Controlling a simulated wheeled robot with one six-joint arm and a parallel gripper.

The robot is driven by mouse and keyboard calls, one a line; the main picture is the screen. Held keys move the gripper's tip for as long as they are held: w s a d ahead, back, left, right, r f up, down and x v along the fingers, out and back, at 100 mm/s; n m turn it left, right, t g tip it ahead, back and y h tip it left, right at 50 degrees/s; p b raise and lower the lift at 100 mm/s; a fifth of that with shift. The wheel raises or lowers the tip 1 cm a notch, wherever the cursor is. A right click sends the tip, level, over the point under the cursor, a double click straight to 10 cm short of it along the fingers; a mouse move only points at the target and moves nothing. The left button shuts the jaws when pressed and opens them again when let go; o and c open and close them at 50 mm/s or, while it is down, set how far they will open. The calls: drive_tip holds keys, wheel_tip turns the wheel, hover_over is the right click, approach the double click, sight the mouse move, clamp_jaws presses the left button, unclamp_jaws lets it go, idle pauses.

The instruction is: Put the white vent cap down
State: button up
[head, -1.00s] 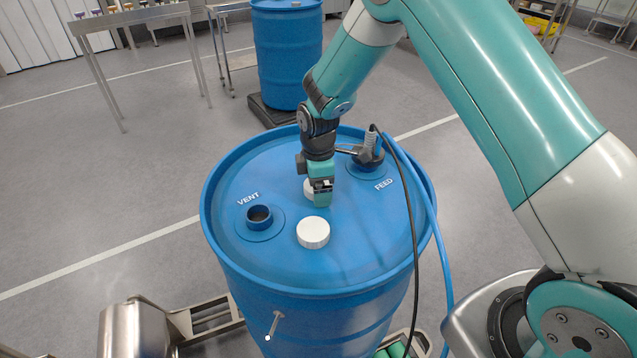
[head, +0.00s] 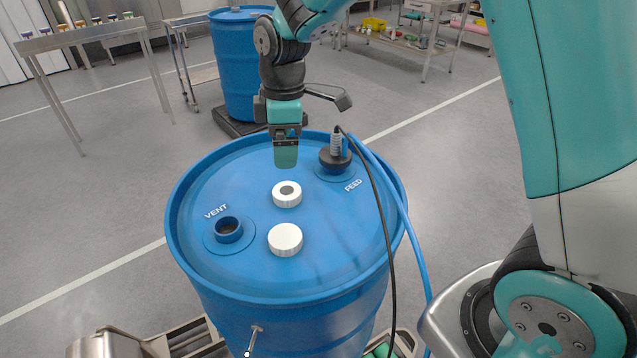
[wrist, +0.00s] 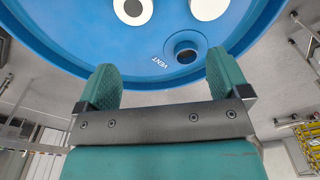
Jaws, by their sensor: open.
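Two white caps lie on the lid of the blue drum (head: 215,268). One cap (head: 287,201) has a dark round centre. The other cap (head: 285,240) is plain white and lies nearer me. I cannot tell by marking which is the vent cap. Both show at the top edge of the wrist view, the dark-centred one (wrist: 122,14) left of the plain one (wrist: 208,8). My gripper (head: 286,157) is open and empty, above and apart from the dark-centred cap. Its two fingers (wrist: 162,82) show spread in the wrist view. The open VENT neck (head: 228,230) stands uncapped at the lid's left.
The FEED fitting (head: 336,157) stands at the lid's right, with a black cable and a blue hose (head: 402,215) running down the drum's side. A second blue drum (head: 238,80) stands behind. A steel table (head: 90,32) is at the back left.

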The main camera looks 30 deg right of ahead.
drive_tip(key=s+a+r+m+y, duration=0.1)
drive_tip(key=s+r+m, duration=0.2)
drive_tip(key=s, duration=0.9)
drive_tip(key=s+a+r+m+y, duration=0.2)
drive_tip(key=s+r+m, duration=0.2)
drive_tip(key=s, duration=0.9)
drive_tip(key=shift+a+r+m, duration=0.15)
drive_tip(key=shift+r+m, duration=0.15)
drive_tip(key=shift+r, duration=0.1)
